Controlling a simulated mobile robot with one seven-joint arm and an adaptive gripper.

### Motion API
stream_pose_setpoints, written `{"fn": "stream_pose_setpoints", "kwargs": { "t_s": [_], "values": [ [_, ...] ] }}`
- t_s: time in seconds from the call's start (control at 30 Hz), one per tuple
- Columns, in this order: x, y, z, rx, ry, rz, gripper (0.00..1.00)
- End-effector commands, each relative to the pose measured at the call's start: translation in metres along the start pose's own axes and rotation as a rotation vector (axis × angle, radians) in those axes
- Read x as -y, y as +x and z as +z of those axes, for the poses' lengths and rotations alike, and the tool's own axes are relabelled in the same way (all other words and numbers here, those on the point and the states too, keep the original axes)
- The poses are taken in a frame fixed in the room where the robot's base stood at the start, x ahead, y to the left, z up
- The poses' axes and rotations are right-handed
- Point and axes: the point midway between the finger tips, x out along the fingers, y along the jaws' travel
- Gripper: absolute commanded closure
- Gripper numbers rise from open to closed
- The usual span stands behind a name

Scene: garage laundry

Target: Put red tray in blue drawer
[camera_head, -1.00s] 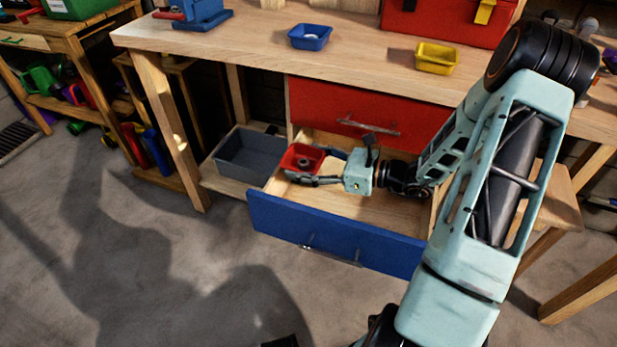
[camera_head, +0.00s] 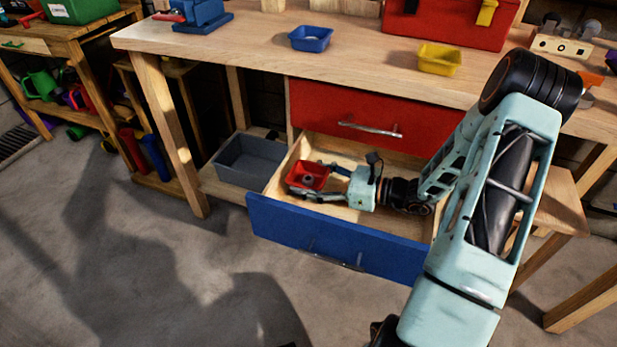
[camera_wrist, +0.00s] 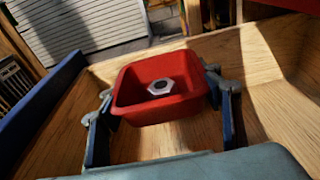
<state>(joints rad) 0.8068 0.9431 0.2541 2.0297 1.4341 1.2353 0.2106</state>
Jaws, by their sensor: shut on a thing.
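The red tray (camera_head: 308,176) is inside the open blue drawer (camera_head: 330,238), near its left end, with a grey nut-like piece in it. My gripper (camera_head: 325,182) reaches into the drawer from the right and is shut on the tray. In the wrist view the red tray (camera_wrist: 160,88) sits between the two fingers (camera_wrist: 162,110), one at each side, with the wooden drawer floor below it. The tray looks close to level. I cannot tell whether its underside touches the drawer floor.
A closed red drawer (camera_head: 360,117) is above the blue one. A grey bin (camera_head: 248,160) stands on the shelf left of the drawer. A blue tray (camera_head: 310,39) and a yellow tray (camera_head: 439,59) stand on the workbench (camera_head: 260,50). The right of the drawer is clear.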

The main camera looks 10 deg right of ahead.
Motion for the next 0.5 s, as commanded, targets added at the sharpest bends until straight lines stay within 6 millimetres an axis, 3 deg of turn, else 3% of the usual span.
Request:
{"fn": "stream_pose_setpoints", "kwargs": {
  "t_s": [0.2, 0.23, 0.37, 0.5],
  "values": [
    [0.0002, 0.0006, -0.0036, 0.000, -0.001, 0.000, 0.64],
    [0.0002, 0.0005, -0.0039, 0.000, -0.001, 0.000, 0.38],
    [0.0001, 0.0005, -0.0038, 0.000, 0.000, 0.000, 0.24],
    [0.0001, 0.0005, -0.0037, 0.000, 0.000, 0.000, 0.23]
  ]
}}
